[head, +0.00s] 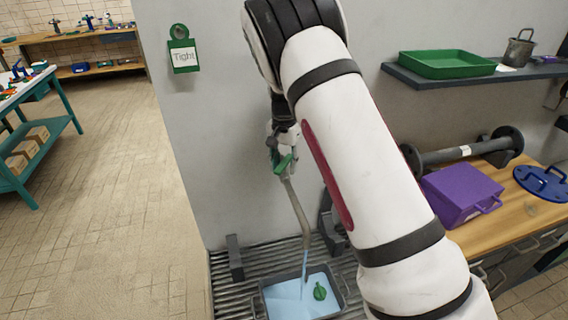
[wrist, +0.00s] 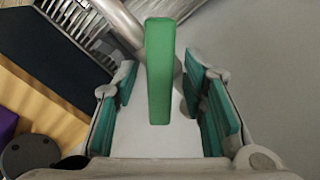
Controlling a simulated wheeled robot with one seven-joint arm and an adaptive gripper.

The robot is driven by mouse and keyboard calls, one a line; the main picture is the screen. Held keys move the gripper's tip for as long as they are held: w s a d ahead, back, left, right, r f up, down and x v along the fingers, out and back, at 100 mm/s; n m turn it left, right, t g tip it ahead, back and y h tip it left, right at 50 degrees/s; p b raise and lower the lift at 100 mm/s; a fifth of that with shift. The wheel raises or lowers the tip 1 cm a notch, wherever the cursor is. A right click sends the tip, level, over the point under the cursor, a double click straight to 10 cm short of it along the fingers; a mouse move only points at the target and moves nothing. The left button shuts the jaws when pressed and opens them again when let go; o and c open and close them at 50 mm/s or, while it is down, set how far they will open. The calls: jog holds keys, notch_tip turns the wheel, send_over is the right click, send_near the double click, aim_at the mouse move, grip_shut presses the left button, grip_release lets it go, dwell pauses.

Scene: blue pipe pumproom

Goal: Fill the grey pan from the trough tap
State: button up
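The tap (head: 292,195) is a grey bent pipe above the trough (head: 228,290), with a green lever (wrist: 160,70) at its top. A pale blue stream (head: 304,264) runs from its spout into the grey pan (head: 264,299). The pan stands on the slatted trough and holds light blue water across its visible inside. A small green object (head: 319,292) lies in the pan. My gripper (head: 281,150) is at the tap's top. In the wrist view its teal pads stand apart on both sides of the lever, with visible gaps. My arm hides part of the trough's right side.
A wooden counter with a purple box (head: 460,193), a dark flanged pipe (head: 465,153) and a blue disc (head: 543,183) is at right. Above it a shelf holds a green tray (head: 446,64) and a metal pot (head: 519,50). A "Tight" sign (head: 184,57) hangs at left. Left floor is clear.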

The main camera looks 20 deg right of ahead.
aim_at(284, 161)
notch_tip(284, 161, up, 12)
dwell(0.5)
jog(key=shift+w+d, duration=0.1)
dwell(3.8)
